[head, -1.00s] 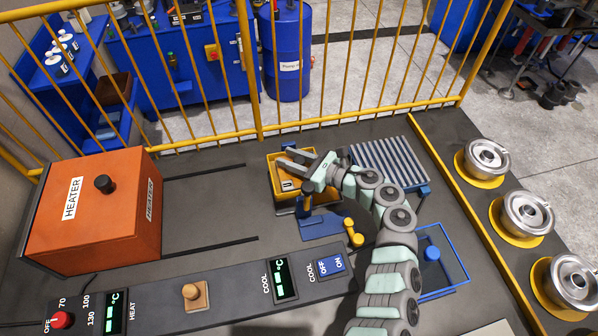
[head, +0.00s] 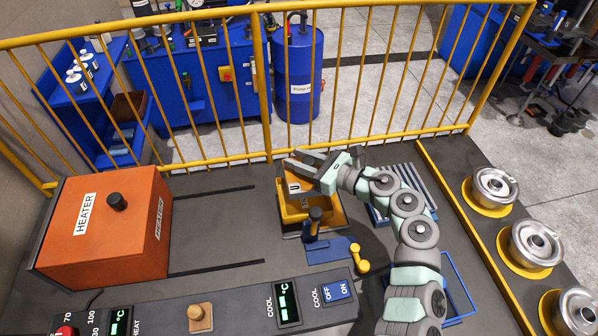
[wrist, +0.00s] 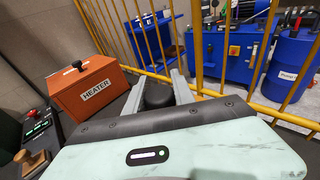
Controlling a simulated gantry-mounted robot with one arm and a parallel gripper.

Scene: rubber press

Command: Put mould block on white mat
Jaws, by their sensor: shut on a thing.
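My gripper (head: 291,160) is over the yellow press station (head: 307,212) in the head view. A tan block marked "U" (head: 295,188), apparently the mould block, hangs just under its fingers, slightly above the yellow station. In the wrist view the two grey fingers of my gripper (wrist: 158,86) are shut around a dark round knob (wrist: 158,97). The rest of the block is hidden there by my gripper's body. I see no white mat in either current view.
An orange heater (head: 105,225) stands on the left. A yellow railing (head: 265,85) runs behind the station. A blue slatted rack (head: 415,190) is partly hidden behind my arm. Round metal moulds (head: 493,188) stand on the right. A control panel (head: 250,305) lies in front.

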